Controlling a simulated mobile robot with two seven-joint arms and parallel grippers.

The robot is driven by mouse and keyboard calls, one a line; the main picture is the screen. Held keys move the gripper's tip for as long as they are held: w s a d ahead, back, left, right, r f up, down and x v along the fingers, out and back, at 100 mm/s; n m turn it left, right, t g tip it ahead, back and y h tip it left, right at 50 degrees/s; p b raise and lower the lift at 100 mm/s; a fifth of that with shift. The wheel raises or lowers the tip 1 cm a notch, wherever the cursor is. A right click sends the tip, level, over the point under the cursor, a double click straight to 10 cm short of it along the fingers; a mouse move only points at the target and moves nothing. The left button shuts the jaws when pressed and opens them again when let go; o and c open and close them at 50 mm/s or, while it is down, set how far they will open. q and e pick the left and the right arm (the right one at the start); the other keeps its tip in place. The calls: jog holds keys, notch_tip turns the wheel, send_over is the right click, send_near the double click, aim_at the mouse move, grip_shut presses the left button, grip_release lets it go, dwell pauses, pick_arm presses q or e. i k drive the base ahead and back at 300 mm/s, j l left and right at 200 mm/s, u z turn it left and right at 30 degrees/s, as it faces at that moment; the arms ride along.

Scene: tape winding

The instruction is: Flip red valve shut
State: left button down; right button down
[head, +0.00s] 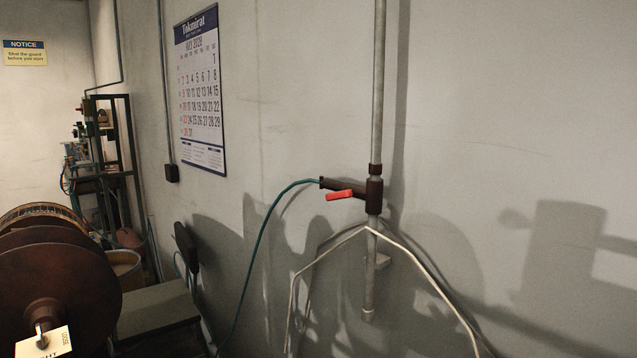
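The red valve handle (340,195) sits on a dark valve body (352,188) that branches left from the vertical grey pipe (377,90) on the wall. The handle points left, roughly along the valve body and tilted slightly. A green hose (262,235) leaves the valve's left end and curves down toward the floor. Neither gripper shows in the head view. Nothing touches the handle.
A large brown reel (85,285) stands at the lower left, with a bench (155,305) beside it. Pale bent tubes (415,260) spread below the valve. A calendar (201,90) hangs on the wall. The space around the handle looks clear.

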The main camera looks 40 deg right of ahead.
aim_at(340, 195)
jog(key=k+j+z, duration=0.1)
jog(key=z, duration=1.95)
jog(key=k+l, duration=0.05)
jog(key=l, duration=0.05)
